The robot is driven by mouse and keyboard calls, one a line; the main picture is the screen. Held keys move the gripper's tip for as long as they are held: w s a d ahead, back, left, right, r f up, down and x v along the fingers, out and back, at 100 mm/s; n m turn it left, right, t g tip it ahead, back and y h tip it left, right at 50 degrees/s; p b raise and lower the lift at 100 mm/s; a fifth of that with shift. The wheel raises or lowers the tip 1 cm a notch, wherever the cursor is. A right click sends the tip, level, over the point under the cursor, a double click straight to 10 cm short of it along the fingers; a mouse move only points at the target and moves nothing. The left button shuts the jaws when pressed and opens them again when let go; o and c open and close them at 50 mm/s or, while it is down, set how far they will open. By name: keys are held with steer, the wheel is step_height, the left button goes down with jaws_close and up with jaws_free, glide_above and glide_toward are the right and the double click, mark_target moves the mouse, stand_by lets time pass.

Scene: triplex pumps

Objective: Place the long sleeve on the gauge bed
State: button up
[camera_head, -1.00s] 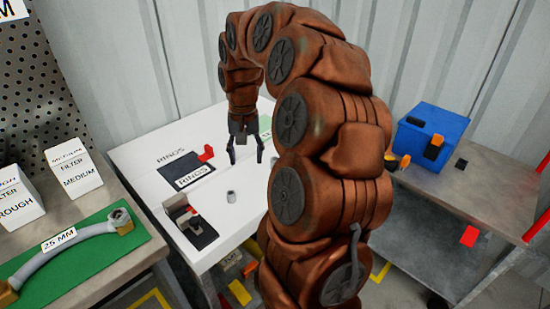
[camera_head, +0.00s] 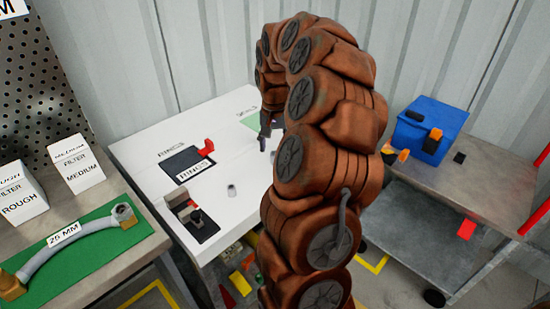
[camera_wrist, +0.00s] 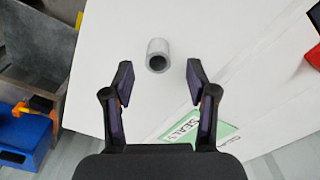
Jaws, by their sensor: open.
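A light grey hollow sleeve (camera_wrist: 157,55) is on the white table in the wrist view, just beyond and between my fingertips, with its open end facing me. My gripper (camera_wrist: 158,72) is open and empty, one finger to each side of the sleeve's line. In the head view my gripper (camera_head: 268,138) is mostly hidden behind my arm. That view also shows a small grey cylinder (camera_head: 231,191) standing mid-table; I cannot tell whether it is the same part. A black fixture (camera_head: 205,231) with a red block lies near the table's front left, perhaps the gauge bed.
A black RINGS mat (camera_head: 185,158) with a red block lies on the table. A green SEALS mat (camera_wrist: 185,128) is close to my gripper. A blue bin (camera_head: 420,135) stands on the right bench. A hose lies on a green mat (camera_head: 110,243) at left.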

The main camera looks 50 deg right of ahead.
mark_target(275, 153)
steer(key=f, duration=0.3)
steer(key=shift+s+a+f, duration=0.1)
steer(key=shift+s+f, duration=0.05)
steer(key=shift+s, duration=0.05)
steer(key=shift+c, duration=0.2)
jaws_close()
